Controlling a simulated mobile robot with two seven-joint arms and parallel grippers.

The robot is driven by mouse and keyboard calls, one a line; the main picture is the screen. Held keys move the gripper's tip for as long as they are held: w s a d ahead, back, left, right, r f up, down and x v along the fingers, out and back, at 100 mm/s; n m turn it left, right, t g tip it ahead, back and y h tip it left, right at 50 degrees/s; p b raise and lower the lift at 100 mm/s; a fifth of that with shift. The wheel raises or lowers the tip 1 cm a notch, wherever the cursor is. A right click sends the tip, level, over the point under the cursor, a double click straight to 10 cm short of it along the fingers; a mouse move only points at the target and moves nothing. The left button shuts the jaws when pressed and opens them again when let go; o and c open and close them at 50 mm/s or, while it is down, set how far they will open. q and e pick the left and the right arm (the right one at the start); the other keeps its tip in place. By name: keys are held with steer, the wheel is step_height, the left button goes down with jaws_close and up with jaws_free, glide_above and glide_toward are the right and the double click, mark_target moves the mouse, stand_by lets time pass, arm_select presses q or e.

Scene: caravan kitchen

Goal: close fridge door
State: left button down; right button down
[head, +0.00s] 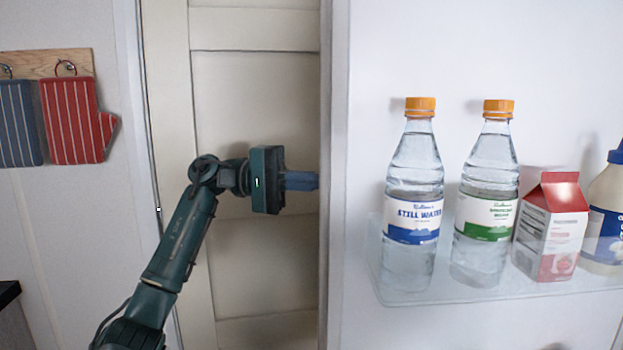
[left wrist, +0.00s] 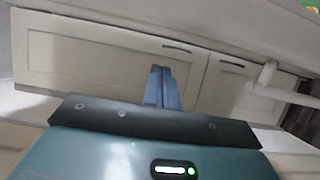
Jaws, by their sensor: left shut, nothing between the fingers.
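The fridge door (head: 365,60) stands open at the right of the head view, with its white inner side facing me. Its free edge runs upright near the middle of the view. My left gripper (head: 302,180) is shut and empty, level with the bottles and just left of that edge. Its fingertips end at the edge in the picture; I cannot tell whether they touch it or pass behind it. The shut fingers also show in the left wrist view (left wrist: 162,88). My right gripper is not in view.
A door shelf (head: 390,297) holds two water bottles (head: 413,170) (head: 490,165), a red and white carton (head: 553,225) and a white bottle (head: 607,200). A cream panel (head: 255,100) stands behind my left arm. Oven mitts (head: 75,120) hang at left. Cabinets (left wrist: 85,60) show in the wrist view.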

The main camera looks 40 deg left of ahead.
arm_select(q)
steer(key=shift+s+d, duration=0.5)
steer(key=shift+s, duration=0.25)
steer(key=shift+s+d, duration=0.5)
steer(key=shift+s, duration=0.25)
steer(key=shift+s, duration=0.1)
